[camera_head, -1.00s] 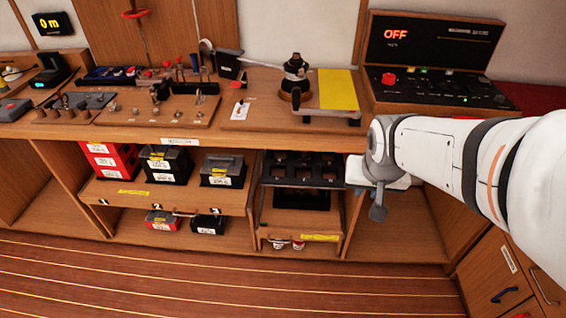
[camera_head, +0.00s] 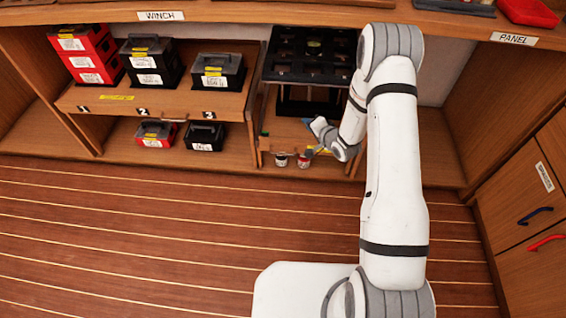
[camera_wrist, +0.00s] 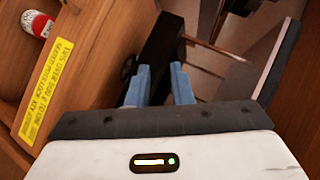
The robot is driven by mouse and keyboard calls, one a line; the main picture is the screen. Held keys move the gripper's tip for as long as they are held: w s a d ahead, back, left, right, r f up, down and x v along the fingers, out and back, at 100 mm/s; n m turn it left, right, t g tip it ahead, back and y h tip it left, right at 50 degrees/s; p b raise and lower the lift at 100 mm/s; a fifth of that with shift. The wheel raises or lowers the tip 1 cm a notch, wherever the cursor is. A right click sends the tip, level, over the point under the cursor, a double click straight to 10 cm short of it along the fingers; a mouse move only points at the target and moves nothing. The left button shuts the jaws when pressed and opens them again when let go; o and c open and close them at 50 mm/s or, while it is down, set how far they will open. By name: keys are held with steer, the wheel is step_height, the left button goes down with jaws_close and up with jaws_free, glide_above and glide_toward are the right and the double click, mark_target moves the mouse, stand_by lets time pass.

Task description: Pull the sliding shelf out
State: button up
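The shelf (camera_head: 283,128) in the middle bay is a wooden board with a yellow label, under a black tray (camera_head: 300,68). Its label (camera_wrist: 46,90) shows on wood at the left of the wrist view. My gripper (camera_head: 318,124) is low in front of this shelf's right part. In the wrist view my two blue fingertips (camera_wrist: 158,72) stand apart. A dark bar (camera_wrist: 160,50) with a small round part shows between and beyond them. I cannot tell whether the fingers touch it. My arm hides the shelf's right end in the head view.
Two small cans (camera_head: 303,161) sit under the shelf front; a red one shows in the wrist view (camera_wrist: 38,22). The left shelf (camera_head: 235,104) carries red and black boxes. Drawers (camera_head: 520,200) with handles stand at right. The striped floor (camera_head: 150,230) is clear at left.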

mark_target(283, 154)
steer(key=s+a+f+m+y+b, duration=0.2)
steer(key=s+f, duration=0.1)
steer(key=f, duration=0.5)
steer(key=s+a+f+m+y+b, duration=0.1)
steer(key=s+a+f+y+b, duration=0.15)
steer(key=f, duration=0.55)
steer(key=shift+t, duration=0.4)
steer(key=b+x, duration=0.2)
steer(key=x, duration=0.5)
steer(key=shift+w+r, duration=0.15)
steer(key=shift+c, duration=0.3)
jaws_close()
